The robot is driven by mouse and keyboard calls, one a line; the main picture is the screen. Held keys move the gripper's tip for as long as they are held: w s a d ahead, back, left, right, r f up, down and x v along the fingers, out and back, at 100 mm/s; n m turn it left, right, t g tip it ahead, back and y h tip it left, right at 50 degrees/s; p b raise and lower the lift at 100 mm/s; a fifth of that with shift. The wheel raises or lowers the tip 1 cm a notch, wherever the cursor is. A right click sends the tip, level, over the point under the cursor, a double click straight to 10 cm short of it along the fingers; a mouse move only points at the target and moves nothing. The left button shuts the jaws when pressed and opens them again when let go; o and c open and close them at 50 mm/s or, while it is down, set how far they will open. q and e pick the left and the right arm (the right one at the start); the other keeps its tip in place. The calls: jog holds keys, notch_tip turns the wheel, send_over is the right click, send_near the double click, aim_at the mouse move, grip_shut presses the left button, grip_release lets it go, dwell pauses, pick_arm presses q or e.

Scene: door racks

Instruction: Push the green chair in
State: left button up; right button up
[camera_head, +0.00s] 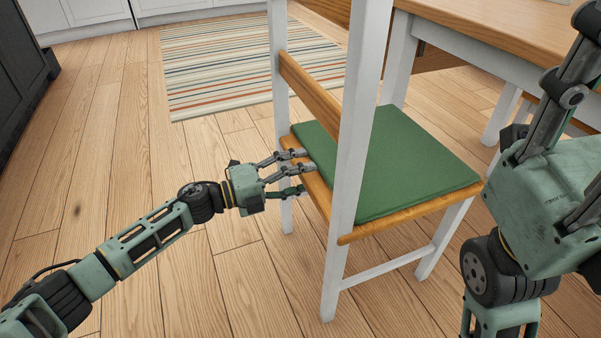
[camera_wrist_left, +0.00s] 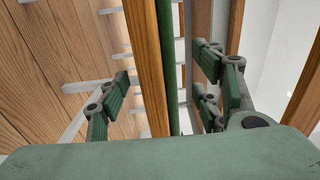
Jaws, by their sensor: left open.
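The green chair (camera_head: 398,160) has a green cushion on a wooden seat, with white legs and back posts. It stands at the wooden table (camera_head: 480,28), its back towards me. My left gripper (camera_head: 302,171) is open at the rear edge of the seat, below the backrest rail. In the left wrist view, the wooden seat edge and green cushion (camera_wrist_left: 167,65) show edge-on between the spread fingers (camera_wrist_left: 165,95); whether they touch cannot be told. My right gripper (camera_head: 572,100) is large and cut off at the right; its fingertips are unclear.
A striped rug (camera_head: 225,65) lies on the wood floor behind the chair. White cabinets (camera_head: 100,15) line the back, and a dark cabinet (camera_head: 22,75) stands at the far left. The floor left of the chair is clear. White table legs (camera_head: 398,62) stand beyond the chair.

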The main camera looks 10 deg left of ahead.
pick_arm(q)
jog(key=shift+w+d, duration=0.4)
jog(key=shift+d, duration=0.2)
grip_shut()
dwell(0.5)
